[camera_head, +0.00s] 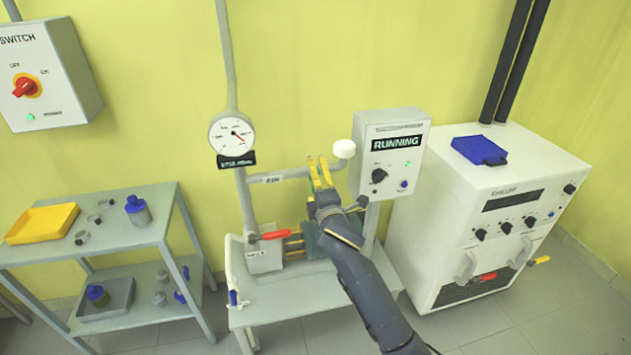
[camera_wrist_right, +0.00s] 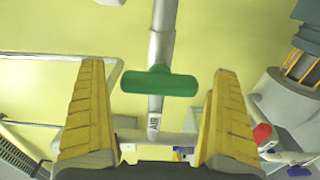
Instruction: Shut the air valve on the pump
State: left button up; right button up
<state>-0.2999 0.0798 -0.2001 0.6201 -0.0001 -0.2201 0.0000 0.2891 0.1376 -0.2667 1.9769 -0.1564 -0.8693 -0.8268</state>
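The green air valve handle (camera_wrist_right: 160,82) lies crosswise over the grey air pipe (camera_wrist_right: 161,45) in the right wrist view, beside the AIR label. In the head view, my right gripper hides the handle. My right gripper (camera_head: 318,166) is open in front of the air pipe (camera_head: 295,173). In the right wrist view its yellow fingers (camera_wrist_right: 160,85) stand apart on either side of the handle, with gaps on both sides. The pump (camera_head: 310,240) sits on a stand below, partly hidden by my right arm. My left gripper is out of view.
A pressure gauge (camera_head: 231,134) is left of the valve. A white cap (camera_head: 344,148) and a control box reading RUNNING (camera_head: 395,145) are close on the right. A chiller (camera_head: 485,215) stands farther right; a shelf (camera_head: 125,232) stands left.

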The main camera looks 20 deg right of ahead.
jog(key=s, duration=1.2)
jog(key=shift+a, duration=0.25)
dwell(0.4)
